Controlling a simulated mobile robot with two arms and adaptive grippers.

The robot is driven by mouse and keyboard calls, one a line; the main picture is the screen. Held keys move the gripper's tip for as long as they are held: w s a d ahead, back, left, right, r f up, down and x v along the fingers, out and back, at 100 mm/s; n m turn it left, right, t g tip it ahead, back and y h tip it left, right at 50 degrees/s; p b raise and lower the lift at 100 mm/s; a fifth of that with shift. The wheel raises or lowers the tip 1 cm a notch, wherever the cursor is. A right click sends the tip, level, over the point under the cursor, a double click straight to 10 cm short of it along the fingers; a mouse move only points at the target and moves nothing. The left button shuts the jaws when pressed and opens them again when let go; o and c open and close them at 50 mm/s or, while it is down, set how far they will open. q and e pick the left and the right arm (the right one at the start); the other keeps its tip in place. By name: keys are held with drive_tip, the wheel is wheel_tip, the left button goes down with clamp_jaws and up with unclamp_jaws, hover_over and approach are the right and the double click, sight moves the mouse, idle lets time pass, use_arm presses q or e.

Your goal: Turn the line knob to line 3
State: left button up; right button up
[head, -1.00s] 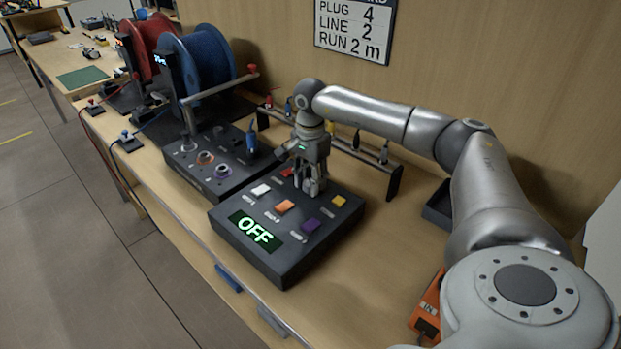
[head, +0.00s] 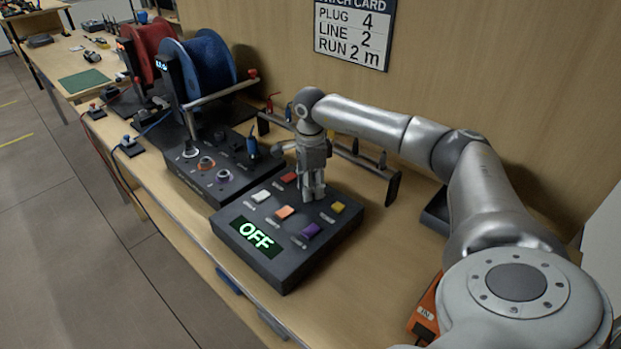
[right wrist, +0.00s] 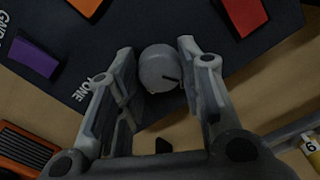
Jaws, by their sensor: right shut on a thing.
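A dark control box (head: 215,226) stands on the bench with a green display (head: 257,236) reading OFF. My right gripper (head: 314,196) points down at the back part of the box and hides the knob in the head view. In the right wrist view a round grey knob (right wrist: 158,70) with a dark pointer mark sits between the two fingers of my right gripper, which is shut on it. Which line the pointer marks cannot be told. My left gripper is not in view.
White (head: 261,195), orange (head: 285,212), purple (head: 311,231), yellow (head: 338,207) and red (head: 289,177) buttons surround the gripper. A second panel (head: 205,165) with jacks stands left, a low rack (head: 393,188) behind. The wall card (head: 352,32) reads LINE 2.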

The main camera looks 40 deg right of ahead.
drive_tip(key=m+p, duration=0.1)
drive_tip(key=m, duration=0.3)
drive_tip(key=shift+r+m, duration=0.1)
drive_tip(key=shift+m, duration=0.2)
drive_tip(key=m+p, duration=0.1)
drive_tip(key=m, duration=0.3)
drive_tip(key=shift+m, duration=0.3)
drive_tip(key=m+p, duration=0.1)
drive_tip(key=m, duration=0.3)
drive_tip(key=shift+m, duration=0.3)
drive_tip(key=shift+m+p, duration=0.65)
drive_tip(key=shift+m, duration=1.35)
drive_tip(key=shift+w, duration=0.1)
drive_tip(key=o, duration=1)
drive_tip(key=shift+o, duration=0.2)
